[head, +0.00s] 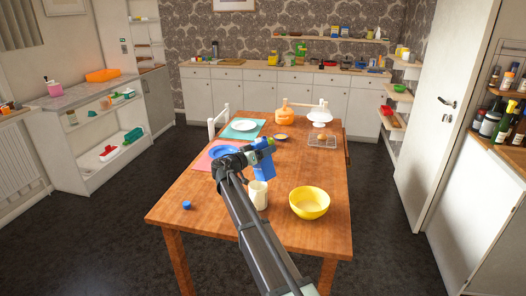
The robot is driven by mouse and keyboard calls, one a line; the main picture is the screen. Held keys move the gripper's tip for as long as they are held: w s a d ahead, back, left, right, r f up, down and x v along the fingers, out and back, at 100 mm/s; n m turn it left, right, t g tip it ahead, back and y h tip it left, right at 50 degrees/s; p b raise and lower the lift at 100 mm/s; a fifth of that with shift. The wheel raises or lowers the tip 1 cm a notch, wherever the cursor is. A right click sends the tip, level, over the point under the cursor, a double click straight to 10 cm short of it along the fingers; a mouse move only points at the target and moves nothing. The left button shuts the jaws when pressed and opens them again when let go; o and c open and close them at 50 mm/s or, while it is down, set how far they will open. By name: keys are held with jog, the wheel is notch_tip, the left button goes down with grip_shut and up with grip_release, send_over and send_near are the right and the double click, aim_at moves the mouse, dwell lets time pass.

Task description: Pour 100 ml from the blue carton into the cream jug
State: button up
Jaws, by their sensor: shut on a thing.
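The blue carton (265,166) is held in my gripper (259,149) above the wooden table. It looks slightly tilted, and part of it is hidden behind the gripper. The cream jug (260,196) stands upright on the table, just below and in front of the carton in the head view. My arm covers the jug's left side. I cannot see inside the jug, and no stream of liquid shows between the carton and the jug.
A yellow bowl (309,203) stands right of the jug, and a small blue cap (187,205) lies at the left. Behind are a blue plate (223,152), a white plate (244,125), an orange pot (285,117) and a wire rack (321,142). The table's front left is mostly clear.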

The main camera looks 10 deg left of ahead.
aim_at(269, 165)
dwell(0.3)
jog(key=shift+s+d+f+n, duration=0.15)
jog(key=shift+d+n, duration=0.1)
jog(key=shift+n, duration=0.35)
jog(key=shift+s+d+f+n, duration=0.1)
jog(key=shift+s+d+n, duration=0.1)
jog(key=shift+n, duration=0.4)
jog(key=shift+s+d+f+n, duration=0.15)
jog(key=shift+d+f+n, duration=0.05)
jog(key=shift+f+n, duration=0.35)
jog(key=shift+s+d+f+n, duration=0.1)
jog(key=shift+d+f+n, duration=0.1)
jog(key=shift+f+n, duration=0.35)
jog(key=shift+r, duration=0.1)
jog(key=shift+s+d+f+n, duration=0.15)
jog(key=shift+d+f+n, duration=0.05)
jog(key=shift+f+n, duration=0.45)
jog(key=shift+s+d+f+n, duration=0.1)
jog(key=shift+d+f+n, duration=0.1)
jog(key=shift+f+n, duration=0.45)
jog(key=shift+f, duration=0.15)
